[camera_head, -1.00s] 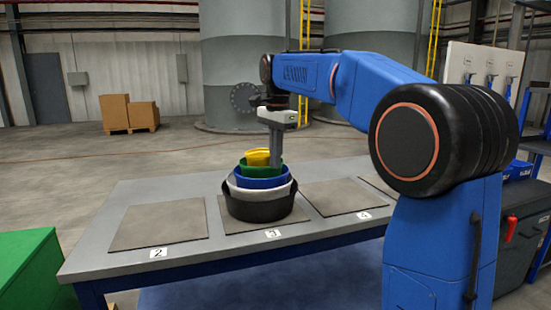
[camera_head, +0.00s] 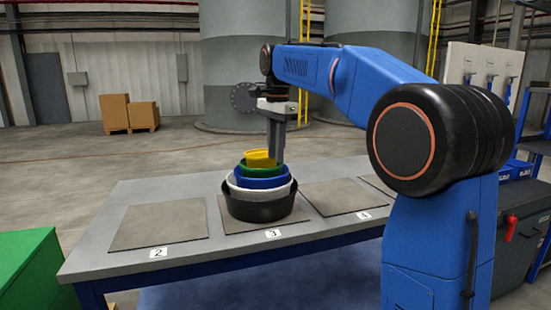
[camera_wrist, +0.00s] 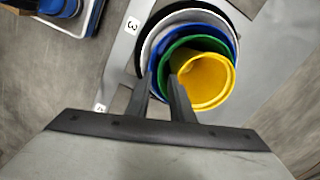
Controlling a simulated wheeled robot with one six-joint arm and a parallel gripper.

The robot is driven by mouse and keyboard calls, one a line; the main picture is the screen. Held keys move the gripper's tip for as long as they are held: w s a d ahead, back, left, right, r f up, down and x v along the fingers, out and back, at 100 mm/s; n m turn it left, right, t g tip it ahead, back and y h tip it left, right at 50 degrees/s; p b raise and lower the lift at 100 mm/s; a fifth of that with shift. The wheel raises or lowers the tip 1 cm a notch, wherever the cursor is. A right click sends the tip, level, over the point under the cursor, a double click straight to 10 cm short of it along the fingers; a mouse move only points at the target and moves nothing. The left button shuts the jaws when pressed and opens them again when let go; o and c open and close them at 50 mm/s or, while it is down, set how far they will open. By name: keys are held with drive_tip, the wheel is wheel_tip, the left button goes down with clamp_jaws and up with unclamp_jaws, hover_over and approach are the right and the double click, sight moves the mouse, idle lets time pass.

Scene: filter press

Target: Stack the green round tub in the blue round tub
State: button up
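The green round tub (camera_head: 249,170) sits in the blue round tub (camera_head: 262,183), its rim showing above the blue one. Both also show in the wrist view, the green tub (camera_wrist: 172,58) inside the blue tub (camera_wrist: 157,40). A yellow tub (camera_head: 258,160) is inside the green one. My gripper (camera_wrist: 161,77) is over the near side of the stack, its fingers apart, with the tips near the green rim. I cannot tell whether they touch it. The fingers hide part of the rims.
The blue tub rests in a white tub (camera_head: 240,191), inside a black tub (camera_head: 262,211) on the mat numbered 3. Mats 2 (camera_head: 158,226) and 4 (camera_head: 343,197) are bare. A green box (camera_head: 30,275) stands left of the table.

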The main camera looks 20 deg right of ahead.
wheel_tip(320, 180, up, 10)
drive_tip(key=shift+s+f, duration=0.15)
drive_tip(key=shift+s, duration=0.1)
drive_tip(key=shift+d, duration=0.1)
drive_tip(key=s+d+f+n+t, duration=0.1)
drive_tip(key=s+f+n, duration=0.4)
drive_tip(key=s, duration=0.4)
drive_tip(key=s+d+f+n+t, duration=0.1)
drive_tip(key=s+d+f+n, duration=0.1)
drive_tip(key=s+f, duration=0.7)
drive_tip(key=s+d+f+n+t, duration=0.1)
drive_tip(key=s+f+n, duration=0.6)
drive_tip(key=s+f, duration=1.1)
wheel_tip(320, 180, down, 4)
drive_tip(key=shift+s+r+t, duration=0.1)
drive_tip(key=shift+s+t, duration=0.05)
drive_tip(key=shift+t, duration=0.45)
